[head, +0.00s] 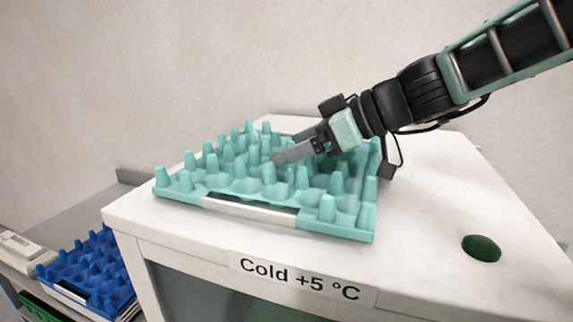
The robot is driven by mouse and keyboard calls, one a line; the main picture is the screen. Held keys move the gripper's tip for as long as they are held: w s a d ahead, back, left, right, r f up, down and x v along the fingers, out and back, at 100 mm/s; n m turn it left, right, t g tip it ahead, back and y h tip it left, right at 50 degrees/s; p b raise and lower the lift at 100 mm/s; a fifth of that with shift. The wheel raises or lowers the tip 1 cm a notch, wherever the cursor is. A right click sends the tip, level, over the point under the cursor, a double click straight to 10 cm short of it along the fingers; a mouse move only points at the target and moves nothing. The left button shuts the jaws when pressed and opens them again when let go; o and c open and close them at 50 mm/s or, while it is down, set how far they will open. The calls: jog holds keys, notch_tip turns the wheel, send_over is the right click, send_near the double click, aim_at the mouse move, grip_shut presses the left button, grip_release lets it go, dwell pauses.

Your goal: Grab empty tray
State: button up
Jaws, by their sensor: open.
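A teal egg tray (335,220) with rows of upright pegs lies flat on top of the white cold cabinet (440,240). No eggs show in it, though my gripper and arm hide part of its back right. My gripper (285,155) reaches in from the upper right and is open, with its fingers over the middle of the tray among the peg tops. I cannot tell whether the fingers touch the tray. Nothing shows between the fingers.
A blue egg tray (88,275) sits lower down at the left, beside a pale box (22,252) on a grey counter. A green round piece (482,248) lies in the cabinet top at the right. The cabinet top is otherwise clear to the tray's right. A plain wall stands behind.

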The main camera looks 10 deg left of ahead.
jog(key=c, duration=1.4)
jog(key=shift+c, duration=0.2)
